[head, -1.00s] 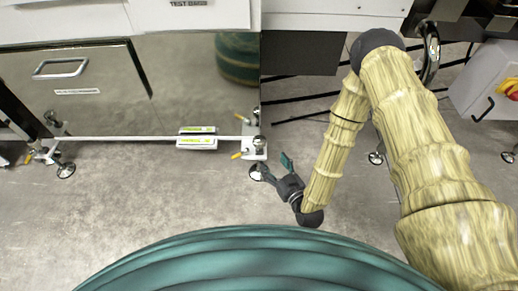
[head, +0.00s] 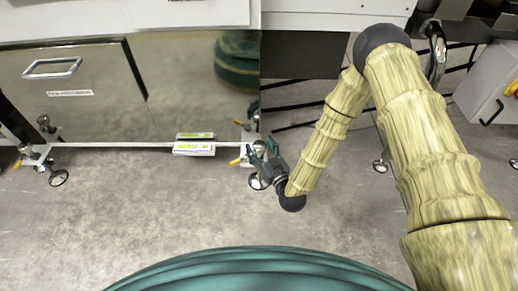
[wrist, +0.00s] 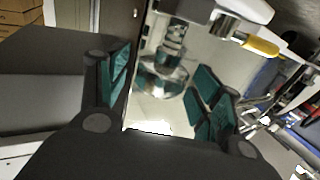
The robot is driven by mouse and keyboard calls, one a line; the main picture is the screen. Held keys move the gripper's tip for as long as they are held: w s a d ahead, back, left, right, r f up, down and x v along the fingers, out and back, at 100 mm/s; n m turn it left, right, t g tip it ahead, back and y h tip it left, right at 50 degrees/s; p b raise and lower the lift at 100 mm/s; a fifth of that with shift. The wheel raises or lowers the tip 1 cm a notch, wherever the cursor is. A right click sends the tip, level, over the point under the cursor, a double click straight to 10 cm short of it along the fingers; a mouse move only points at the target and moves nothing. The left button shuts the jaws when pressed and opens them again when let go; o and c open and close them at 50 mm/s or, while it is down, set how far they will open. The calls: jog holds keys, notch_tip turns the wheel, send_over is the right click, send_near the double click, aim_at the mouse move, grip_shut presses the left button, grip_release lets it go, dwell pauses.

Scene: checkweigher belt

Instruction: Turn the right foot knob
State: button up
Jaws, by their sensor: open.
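The right foot (head: 257,182) of the steel cabinet stands on the floor, partly hidden by my gripper in the head view. In the wrist view its round shiny metal knob (wrist: 164,80) sits on a stem, showing in the gap between my fingers. My gripper (head: 262,154) is open, with dark green finger pads, right at this foot. In the wrist view one finger of my gripper (wrist: 158,88) is on each side of the knob. I see no clear contact, and cannot tell how deep the knob lies between the pads.
A yellow-tipped lever (wrist: 260,47) on a white bracket is close to the right finger; it also shows in the head view (head: 235,161). The left foot (head: 57,178) is far off. Concrete floor in front is clear.

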jog(key=shift+w+a, duration=0.25)
jog(key=shift+w, duration=0.25)
jog(key=c, duration=1)
jog(key=shift+c, duration=0.2)
jog(key=shift+n+y, duration=0.3)
